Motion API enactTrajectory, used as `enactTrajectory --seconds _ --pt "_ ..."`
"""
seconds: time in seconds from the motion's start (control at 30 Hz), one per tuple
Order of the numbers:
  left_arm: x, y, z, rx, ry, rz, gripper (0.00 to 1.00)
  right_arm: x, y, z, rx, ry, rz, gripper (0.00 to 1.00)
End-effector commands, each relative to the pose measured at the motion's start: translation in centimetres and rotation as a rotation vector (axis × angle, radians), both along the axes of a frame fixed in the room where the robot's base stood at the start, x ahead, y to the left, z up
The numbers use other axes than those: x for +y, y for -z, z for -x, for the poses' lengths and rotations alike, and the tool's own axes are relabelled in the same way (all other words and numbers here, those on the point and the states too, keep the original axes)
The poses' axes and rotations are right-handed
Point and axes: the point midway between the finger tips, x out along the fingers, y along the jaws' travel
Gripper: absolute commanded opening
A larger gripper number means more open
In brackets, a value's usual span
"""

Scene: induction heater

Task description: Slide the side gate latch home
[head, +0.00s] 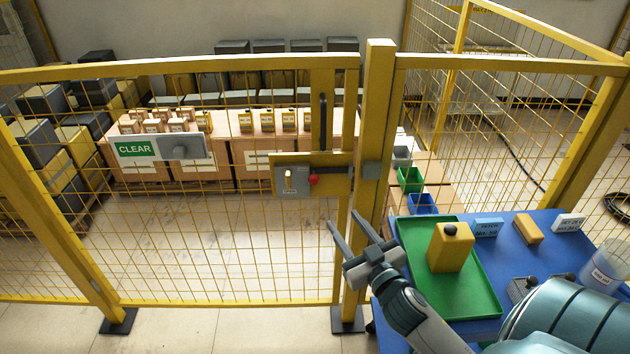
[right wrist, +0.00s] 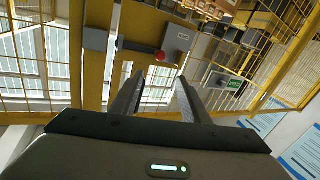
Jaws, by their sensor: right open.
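The side gate latch is a grey plate (head: 291,183) on the yellow gate. It has a red knob (head: 313,180) and a dark bolt (head: 335,179) pointing right toward a grey keeper block (head: 370,170) on the post. In the right wrist view the knob (right wrist: 160,56), bolt (right wrist: 134,47) and keeper (right wrist: 95,40) also show, with a small gap between bolt end and keeper. My right gripper (head: 345,218) is open and empty, below and right of the knob, not touching it. Its fingers (right wrist: 160,78) point toward the latch. My left gripper is out of view.
The yellow post (head: 377,100) stands beside the latch. A dark vertical handle (head: 322,122) is above it, and a CLEAR sign plate (head: 187,150) hangs left. A blue table (head: 520,262) with a green tray (head: 480,296) and a yellow box (head: 451,252) lies right of my gripper.

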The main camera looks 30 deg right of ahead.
Motion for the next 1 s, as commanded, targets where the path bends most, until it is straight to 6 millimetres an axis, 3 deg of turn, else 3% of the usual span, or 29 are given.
enactTrajectory --seconds 0.27,0.47,1.0 --pt "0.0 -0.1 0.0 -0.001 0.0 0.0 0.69 0.0 0.1 -0.2 0.002 0.0 0.0 0.42" --pt "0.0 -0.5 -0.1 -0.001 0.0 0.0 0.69 -0.3 0.0 -1.5 0.002 0.0 0.0 0.42" --pt "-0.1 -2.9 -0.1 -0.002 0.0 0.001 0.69 -1.7 -0.1 -9.9 0.003 0.001 0.001 0.42"
